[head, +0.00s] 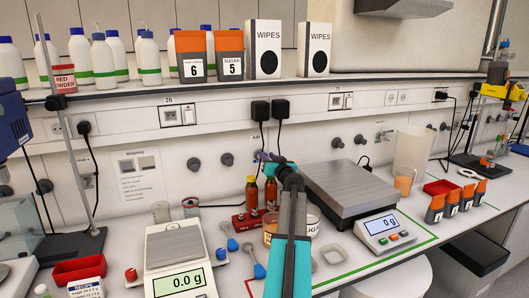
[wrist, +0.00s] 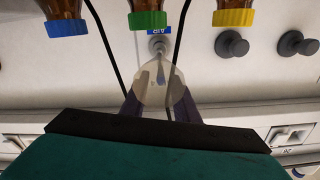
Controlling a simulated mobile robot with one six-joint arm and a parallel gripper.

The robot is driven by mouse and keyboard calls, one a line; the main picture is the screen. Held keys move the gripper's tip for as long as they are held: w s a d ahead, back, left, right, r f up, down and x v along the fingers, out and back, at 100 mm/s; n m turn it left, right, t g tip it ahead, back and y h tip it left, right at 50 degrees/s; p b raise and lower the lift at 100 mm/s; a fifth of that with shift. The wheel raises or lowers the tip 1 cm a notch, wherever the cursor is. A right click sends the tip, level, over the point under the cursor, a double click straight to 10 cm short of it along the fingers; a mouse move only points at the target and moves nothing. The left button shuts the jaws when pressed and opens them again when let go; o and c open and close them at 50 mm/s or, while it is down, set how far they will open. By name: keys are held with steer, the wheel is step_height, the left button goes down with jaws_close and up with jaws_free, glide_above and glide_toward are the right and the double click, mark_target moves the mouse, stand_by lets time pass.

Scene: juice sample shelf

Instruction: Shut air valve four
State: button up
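In the wrist view, which looks upside down, a small blue label (wrist: 159,31) sits by a grey valve fitting (wrist: 158,45) on the wall. The label is too small to read surely. Contact with the fitting cannot be made out, nor whether the fingertips have closed. In the head view my gripper (head: 270,158) is in front of the wall, above the brown bottles, and my teal arm hides part of the bench. Other grey wall knobs (head: 227,158) show to its left.
Brown bottles with blue (wrist: 68,28), green (wrist: 147,19) and yellow (wrist: 233,17) caps stand close to my gripper. Two black cables (head: 279,140) hang from wall plugs nearby. A large scale (head: 350,190) stands to the right, a smaller scale (head: 178,262) to the left.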

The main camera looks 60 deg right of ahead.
steer(key=shift+p+x, duration=0.75)
steer(key=shift+x, duration=1.6)
jaws_close()
steer(key=shift+d, duration=0.2)
steer(key=shift+s+a, duration=0.1)
steer(key=shift+a, duration=0.05)
